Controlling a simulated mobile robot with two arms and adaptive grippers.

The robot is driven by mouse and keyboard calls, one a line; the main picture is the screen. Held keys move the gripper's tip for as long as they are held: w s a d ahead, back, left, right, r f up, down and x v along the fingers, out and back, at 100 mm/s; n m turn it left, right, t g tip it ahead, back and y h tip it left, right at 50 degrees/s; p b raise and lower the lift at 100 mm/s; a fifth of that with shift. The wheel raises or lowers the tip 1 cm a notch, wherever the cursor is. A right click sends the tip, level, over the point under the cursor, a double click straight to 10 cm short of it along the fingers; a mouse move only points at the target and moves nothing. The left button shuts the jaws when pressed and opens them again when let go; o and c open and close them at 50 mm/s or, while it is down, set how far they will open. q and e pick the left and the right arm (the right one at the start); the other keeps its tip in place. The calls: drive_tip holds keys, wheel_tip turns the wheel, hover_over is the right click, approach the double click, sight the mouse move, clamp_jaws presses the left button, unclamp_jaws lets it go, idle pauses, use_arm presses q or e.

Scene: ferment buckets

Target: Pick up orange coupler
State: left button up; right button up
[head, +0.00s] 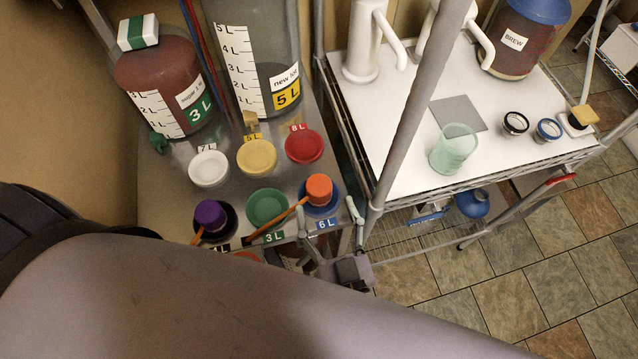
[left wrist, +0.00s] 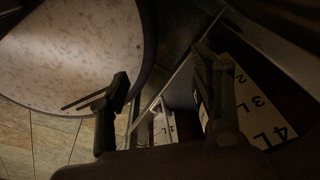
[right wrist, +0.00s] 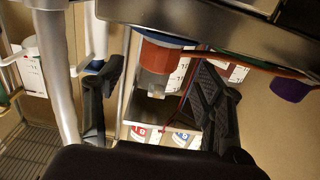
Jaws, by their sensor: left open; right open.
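The orange coupler (head: 319,187) sits upright on a blue lid at the 6 L spot on the steel bench, in the head view. An orange strip runs from near it down and left. My right gripper (head: 328,215) is open, its two fingers spread at the bench's front edge just below the coupler. My left gripper (left wrist: 168,78) is open and empty in the left wrist view, and is not seen in the head view.
A purple coupler (head: 210,215) and white (head: 209,169), yellow (head: 257,156), red (head: 304,146) and green (head: 267,208) lids share the bench. Large buckets (head: 165,85) stand behind. A grey post (head: 415,100) and a white-topped rack (head: 400,160) are to the right.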

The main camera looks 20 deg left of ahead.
sight(323, 199)
drive_tip(key=p+x, duration=0.1)
drive_tip(key=x, duration=0.5)
drive_tip(key=shift+f+p, duration=0.15)
drive_tip(key=shift+p, duration=0.2)
use_arm(q)
drive_tip(key=shift+d+r, duration=0.65)
drive_tip(key=shift+r, duration=0.2)
use_arm(e)
drive_tip(key=shift+c, duration=0.5)
drive_tip(key=shift+c, duration=0.6)
use_arm(q)
drive_tip(key=shift+a, duration=0.25)
use_arm(e)
drive_tip(key=c, duration=1.2)
